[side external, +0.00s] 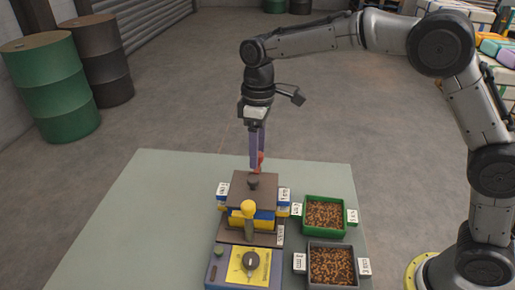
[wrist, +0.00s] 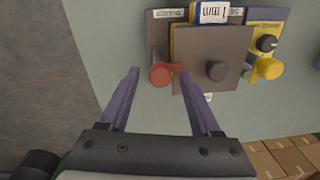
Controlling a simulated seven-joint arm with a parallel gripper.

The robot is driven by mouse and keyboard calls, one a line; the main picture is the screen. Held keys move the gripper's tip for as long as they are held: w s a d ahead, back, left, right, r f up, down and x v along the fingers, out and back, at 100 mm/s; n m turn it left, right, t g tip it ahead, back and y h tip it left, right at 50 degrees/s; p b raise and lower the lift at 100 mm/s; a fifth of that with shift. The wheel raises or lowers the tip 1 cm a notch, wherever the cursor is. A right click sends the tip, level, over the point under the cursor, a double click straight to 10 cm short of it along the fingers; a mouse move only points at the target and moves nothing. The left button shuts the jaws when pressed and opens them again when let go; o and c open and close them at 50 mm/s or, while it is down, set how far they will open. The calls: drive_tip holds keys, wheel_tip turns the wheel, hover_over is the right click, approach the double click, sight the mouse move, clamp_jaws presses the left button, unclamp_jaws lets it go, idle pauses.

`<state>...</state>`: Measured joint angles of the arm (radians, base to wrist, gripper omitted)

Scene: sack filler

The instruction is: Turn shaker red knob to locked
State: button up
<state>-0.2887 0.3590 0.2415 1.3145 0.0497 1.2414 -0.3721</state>
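The shaker is a boxy unit with a brown lid (side external: 255,190) and a dark round lid knob (side external: 252,181). The lid also shows in the wrist view (wrist: 212,55). Its red knob (wrist: 160,75) sits at the edge beside the lid, with a short red arm pointing toward the lid. In the side view the red knob (side external: 260,160) is partly hidden behind my fingers. My gripper (wrist: 159,74) is open, its purple fingertips on either side of the red knob in the picture. My gripper also shows in the side view (side external: 257,166), pointing down. Contact cannot be told.
A yellow knob (side external: 248,208) stands at the shaker's front, near a yellow dial panel (side external: 250,265). A green tray (side external: 325,198) and a grey tray (side external: 331,243) of brown pellets stand right. The mat (side external: 150,215) is clear to the left.

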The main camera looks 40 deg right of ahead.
wheel_tip(320, 180, up, 14)
drive_tip(key=shift+w+d+f, duration=0.15)
drive_tip(key=shift+w+d, duration=0.05)
drive_tip(key=shift+d, duration=0.1)
idle(0.4)
